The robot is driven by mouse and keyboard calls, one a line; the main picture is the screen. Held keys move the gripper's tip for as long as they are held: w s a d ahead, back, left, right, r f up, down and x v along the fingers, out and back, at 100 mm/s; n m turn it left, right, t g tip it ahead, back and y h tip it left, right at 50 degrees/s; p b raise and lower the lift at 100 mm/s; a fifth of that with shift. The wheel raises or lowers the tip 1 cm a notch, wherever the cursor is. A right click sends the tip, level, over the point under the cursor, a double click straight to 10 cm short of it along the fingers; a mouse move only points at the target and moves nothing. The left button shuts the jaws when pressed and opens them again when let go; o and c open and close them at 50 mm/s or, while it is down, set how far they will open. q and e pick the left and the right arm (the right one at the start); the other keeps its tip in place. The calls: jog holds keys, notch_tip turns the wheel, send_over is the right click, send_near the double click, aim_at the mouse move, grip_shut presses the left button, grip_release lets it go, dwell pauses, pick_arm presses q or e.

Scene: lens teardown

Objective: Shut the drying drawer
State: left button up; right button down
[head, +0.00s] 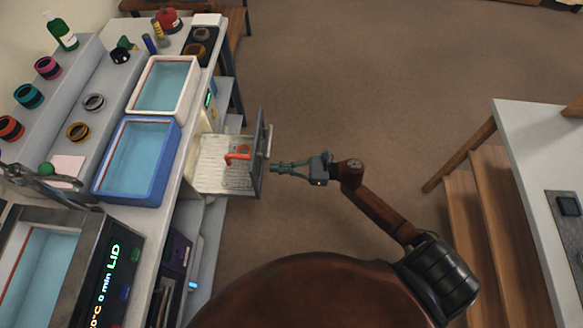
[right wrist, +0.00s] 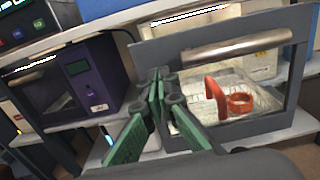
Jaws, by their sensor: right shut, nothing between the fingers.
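The drying drawer stands pulled out from the cabinet under the bench. In the head view its pale ribbed tray (head: 212,172) and upright grey front panel (head: 258,165) show. The right wrist view shows the grey front frame (right wrist: 268,123) with a metal bar handle (right wrist: 238,47) along its top and a window. An orange-red hooked part with a ring (right wrist: 240,102) lies inside. My right gripper (head: 275,168) is shut and empty, just outside the front panel; its green fingers (right wrist: 160,92) point at the panel's left part. I cannot tell whether they touch it.
On the bench are a blue-rimmed water tray (head: 101,188), a white one (head: 131,103) and a heated bath (head: 92,262). A purple appliance (right wrist: 85,80) stands left of the drawer in the wrist view.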

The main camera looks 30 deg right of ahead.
aim_at(255, 167)
jog(key=x, duration=0.4)
jog(key=shift+w+a, duration=0.25)
pick_arm(q)
jog(key=shift+w+d, duration=0.1)
jog(key=shift+w, duration=0.6)
jog(key=shift+r, duration=0.1)
